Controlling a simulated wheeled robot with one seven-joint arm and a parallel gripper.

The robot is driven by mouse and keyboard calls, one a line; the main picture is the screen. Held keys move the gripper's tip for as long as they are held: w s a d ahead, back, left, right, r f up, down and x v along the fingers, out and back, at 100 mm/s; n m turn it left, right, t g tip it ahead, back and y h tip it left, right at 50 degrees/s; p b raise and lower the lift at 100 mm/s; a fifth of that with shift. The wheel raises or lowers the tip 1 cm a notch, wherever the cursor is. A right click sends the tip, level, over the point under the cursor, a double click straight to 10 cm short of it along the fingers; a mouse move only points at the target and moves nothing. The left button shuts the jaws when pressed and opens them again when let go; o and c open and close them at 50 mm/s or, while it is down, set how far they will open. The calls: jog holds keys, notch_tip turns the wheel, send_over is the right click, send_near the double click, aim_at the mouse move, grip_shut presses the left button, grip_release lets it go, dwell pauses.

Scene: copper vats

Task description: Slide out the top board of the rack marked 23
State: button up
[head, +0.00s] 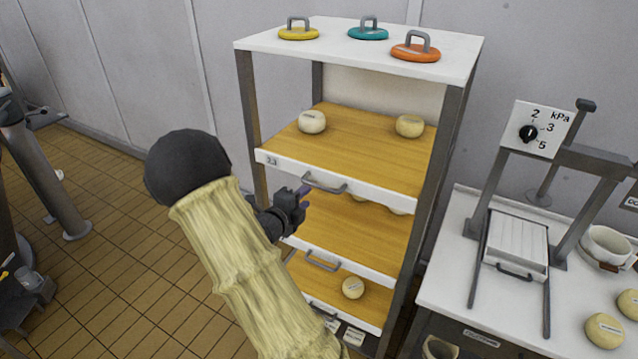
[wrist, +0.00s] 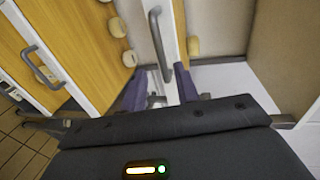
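The rack (head: 455,110) stands in the middle of the head view. Its top board (head: 365,158) carries two pale round cheeses and has a white front with a small label (head: 271,160) that looks like 23. The board sits in the rack. Its grey bar handle (head: 325,185) also shows in the wrist view (wrist: 157,40). My gripper (head: 300,198) is just left of the handle in the head view. In the wrist view its two fingers (wrist: 160,92) are apart, with the handle's lower end appearing between them. I cannot tell whether they touch it.
Lower boards (head: 365,228) with handles and cheeses sit beneath. Yellow (head: 298,33), teal (head: 368,33) and orange (head: 416,52) handled discs lie on the rack top. A press (head: 515,245) stands on a white table at right.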

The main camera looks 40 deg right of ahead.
aim_at(318, 187)
jog(key=p+x, duration=0.2)
jog(key=x, duration=0.7)
jog(key=shift+p, duration=0.4)
grip_shut()
